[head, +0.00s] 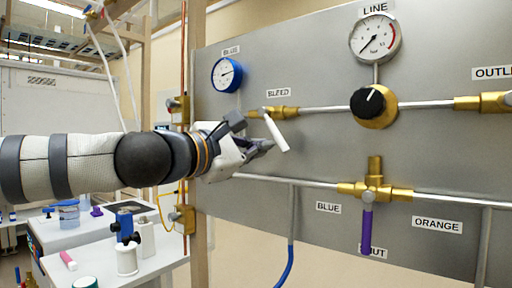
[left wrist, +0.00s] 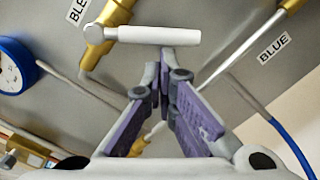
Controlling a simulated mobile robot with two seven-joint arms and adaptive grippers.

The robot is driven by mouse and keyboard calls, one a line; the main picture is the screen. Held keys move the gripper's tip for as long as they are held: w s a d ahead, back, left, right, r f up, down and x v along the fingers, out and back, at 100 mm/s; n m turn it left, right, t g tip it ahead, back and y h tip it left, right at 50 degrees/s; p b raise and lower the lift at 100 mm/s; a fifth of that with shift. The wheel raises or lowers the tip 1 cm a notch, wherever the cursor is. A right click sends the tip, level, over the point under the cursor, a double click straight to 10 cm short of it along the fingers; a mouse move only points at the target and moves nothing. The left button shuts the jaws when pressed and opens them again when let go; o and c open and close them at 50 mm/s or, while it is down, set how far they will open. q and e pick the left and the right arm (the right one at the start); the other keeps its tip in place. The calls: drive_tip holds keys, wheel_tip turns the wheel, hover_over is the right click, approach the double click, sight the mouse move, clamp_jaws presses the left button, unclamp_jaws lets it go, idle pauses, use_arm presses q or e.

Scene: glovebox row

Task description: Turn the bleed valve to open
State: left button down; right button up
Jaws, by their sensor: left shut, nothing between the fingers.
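The bleed valve is a brass body (head: 275,112) below the BLEED label on the grey panel, with a white lever handle (head: 277,134). The handle hangs down and slightly right, across the line of its pipe. In the left wrist view the white handle (left wrist: 155,35) lies sideways beyond my fingertips, and the brass body (left wrist: 104,42) is to the left. My left gripper (head: 266,147) is shut and empty, its tips just left of the handle's lower end. I cannot tell whether they touch it. My right gripper is not in view.
The panel also holds a blue gauge (head: 227,75), a LINE gauge (head: 375,39), a black knob (head: 368,102) and a brass valve with a purple handle (head: 367,230). A bench (head: 105,262) with small items stands at lower left. Space in front of the panel's right side is clear.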

sight(279, 140)
use_arm(q)
drive_tip(key=shift+s+d+n, duration=0.15)
drive_tip(key=shift+d+n, duration=0.1)
drive_tip(key=shift+n, duration=0.25)
drive_tip(key=n, duration=0.1)
drive_tip(key=s+d+n, duration=0.1)
drive_tip(key=n, duration=0.1)
drive_tip(key=d+r+n, duration=0.1)
drive_tip(key=n, duration=0.1)
drive_tip(key=shift+s+d+r, duration=0.1)
drive_tip(key=shift+s, duration=0.2)
drive_tip(key=r+n, duration=0.1)
drive_tip(key=s+d+r+n, duration=0.1)
drive_tip(key=n, duration=0.1)
drive_tip(key=shift+d+t, duration=0.15)
drive_tip(key=shift+t, duration=0.15)
drive_tip(key=shift+p, duration=0.3)
